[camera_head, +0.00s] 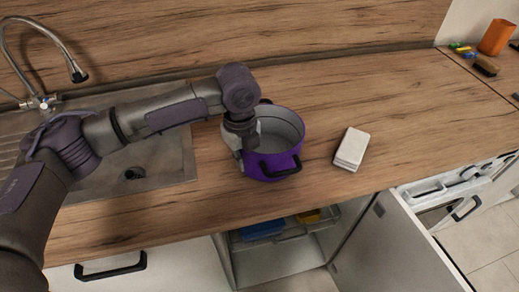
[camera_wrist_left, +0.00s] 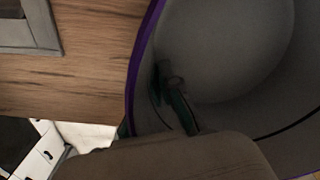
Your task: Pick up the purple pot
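The purple pot (camera_head: 270,165) stands upright on the wooden counter, with a grey inside and a dark handle at the front and another at the back. My left gripper (camera_head: 240,150) is at the pot's left rim, pointing down. A pale part of it shows just outside the wall. The left wrist view looks into the pot's grey inside (camera_wrist_left: 230,50), with its purple rim running down the picture and a dark finger-like part (camera_wrist_left: 180,105) inside. The arm and the rim hide the fingertips, so I cannot tell if they grip the wall. My right gripper is out of view.
A white block (camera_head: 351,149) lies right of the pot. The sink (camera_head: 150,165) and tap (camera_head: 70,65) are at left. An orange container (camera_head: 496,37) and a brush-like thing (camera_head: 486,66) are at far right. An open cabinet (camera_head: 275,255) is below the counter. The counter's middle right is clear.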

